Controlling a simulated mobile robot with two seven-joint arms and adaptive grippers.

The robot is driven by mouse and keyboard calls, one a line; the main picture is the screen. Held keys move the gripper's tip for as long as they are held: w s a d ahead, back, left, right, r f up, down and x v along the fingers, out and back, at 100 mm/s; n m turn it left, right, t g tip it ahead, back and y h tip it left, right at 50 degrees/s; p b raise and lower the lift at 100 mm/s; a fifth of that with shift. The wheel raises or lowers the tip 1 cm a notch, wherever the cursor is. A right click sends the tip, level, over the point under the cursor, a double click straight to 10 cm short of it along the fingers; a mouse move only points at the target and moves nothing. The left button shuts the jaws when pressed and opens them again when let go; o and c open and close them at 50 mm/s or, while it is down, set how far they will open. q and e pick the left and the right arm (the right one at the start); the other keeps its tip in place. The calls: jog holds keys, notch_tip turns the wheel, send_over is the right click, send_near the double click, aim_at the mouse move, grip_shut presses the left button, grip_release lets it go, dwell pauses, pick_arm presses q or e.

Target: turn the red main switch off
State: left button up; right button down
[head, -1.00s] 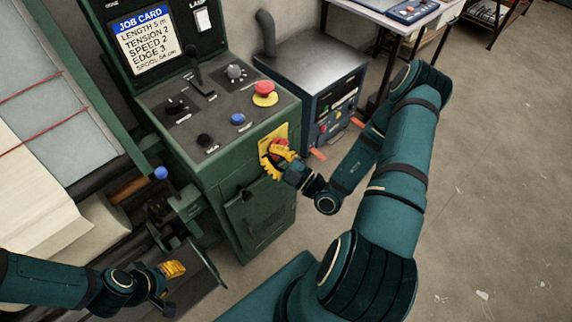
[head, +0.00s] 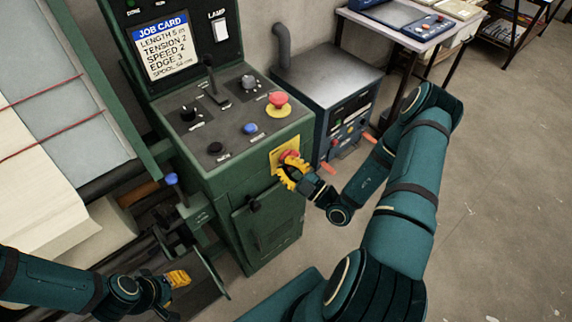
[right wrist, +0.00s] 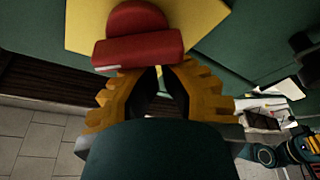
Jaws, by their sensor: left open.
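The red main switch (head: 290,156) sits on a yellow plate (head: 279,150) on the front of the green machine cabinet. In the right wrist view, its red handle (right wrist: 138,50) lies crosswise on the plate, close beyond my fingertips. My right gripper (head: 288,172) is at the switch, its yellow fingers covering part of it in the head view. In the right wrist view, its fingertips (right wrist: 165,70) are close together just below the handle; I cannot tell whether they touch it. My left gripper (head: 178,279) is open and empty at lower left, away from the switch.
The sloping panel above holds a red mushroom button (head: 278,101), a blue button (head: 250,128), black knobs and a lever. A blue-grey box unit (head: 335,80) with orange handles stands right of the cabinet. Floor (head: 500,190) is clear at right.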

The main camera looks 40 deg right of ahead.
pick_arm(q)
jog(key=shift+w+r+p, duration=0.15)
jog(key=shift+r+p, duration=0.2)
jog(key=shift+r, duration=0.05)
pick_arm(e)
jog(key=shift+f+n, duration=0.15)
jog(key=shift+n, duration=0.65)
jog(key=n+p, duration=0.1)
jog(key=n+g+y+p, duration=0.1)
jog(key=n, duration=0.1)
jog(key=shift+a+f+n+g, duration=0.15)
jog(key=shift+f+n+g, duration=0.15)
jog(key=shift+f, duration=0.05)
jog(key=n, duration=0.2)
jog(key=f+n+g+p, duration=0.1)
jog(key=n, duration=0.1)
jog(key=shift+f+n+g+p, duration=0.15)
jog(key=shift+n+g+p, duration=0.15)
pick_arm(q)
jog(key=r, duration=0.2)
jog(key=w+r, duration=0.1)
jog(key=shift+w+a+r, duration=0.1)
jog(key=shift+a+r, duration=0.1)
jog(key=shift+r, duration=0.15)
pick_arm(e)
jog(key=shift+f, duration=0.1)
jog(key=shift+f, duration=0.1)
pick_arm(q)
jog(key=shift+r, duration=0.1)
